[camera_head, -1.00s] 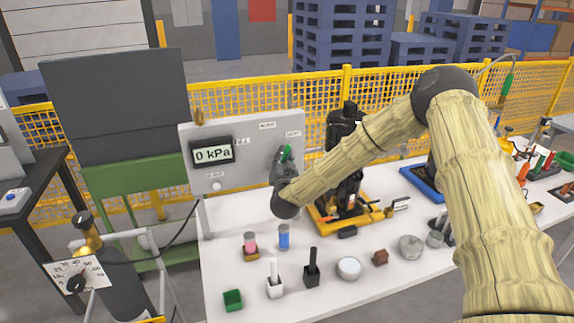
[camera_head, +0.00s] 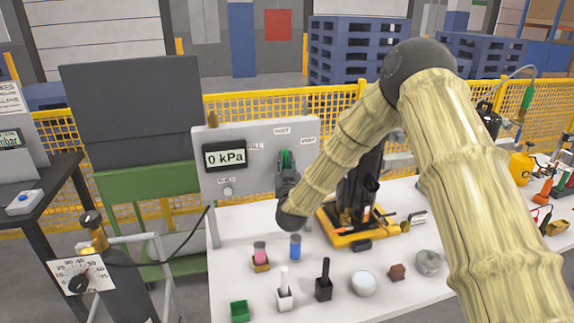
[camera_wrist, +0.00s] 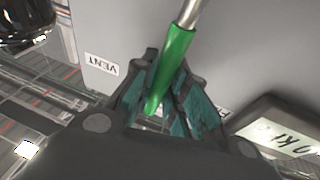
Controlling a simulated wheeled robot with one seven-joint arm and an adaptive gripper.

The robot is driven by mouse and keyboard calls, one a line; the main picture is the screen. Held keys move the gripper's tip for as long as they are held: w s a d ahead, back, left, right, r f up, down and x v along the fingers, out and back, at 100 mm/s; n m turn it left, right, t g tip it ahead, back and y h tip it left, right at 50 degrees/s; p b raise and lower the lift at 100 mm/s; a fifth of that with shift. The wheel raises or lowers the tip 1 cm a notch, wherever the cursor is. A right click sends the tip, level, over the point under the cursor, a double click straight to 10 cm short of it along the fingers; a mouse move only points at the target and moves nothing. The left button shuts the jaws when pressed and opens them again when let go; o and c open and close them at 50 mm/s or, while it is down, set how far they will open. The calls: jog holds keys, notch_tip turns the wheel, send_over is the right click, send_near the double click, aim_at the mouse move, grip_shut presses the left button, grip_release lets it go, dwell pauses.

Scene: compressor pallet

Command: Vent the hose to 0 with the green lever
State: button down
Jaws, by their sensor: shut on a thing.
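The green lever (camera_wrist: 173,62) has a green sleeve on a bare metal rod and shows between my gripper's fingers in the wrist view. My gripper (camera_wrist: 165,95) is shut on its green end. In the head view the lever (camera_head: 286,160) is a small green patch at the grey panel (camera_head: 240,135), with my gripper (camera_head: 286,174) against it. The display (camera_head: 225,156) on the panel reads 0 kPa. A VENT label (camera_wrist: 101,64) sits left of the lever in the wrist view. The hose itself I cannot make out for sure.
Below the panel, the white table (camera_head: 235,270) holds several small items, including a blue cylinder (camera_head: 295,246) and a green box (camera_head: 239,311). A black and yellow machine (camera_head: 360,200) stands right of my gripper.

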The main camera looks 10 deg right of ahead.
jog(key=shift+f, duration=0.1)
jog(key=c, duration=1.4)
grip_release()
jog(key=v, duration=1.2)
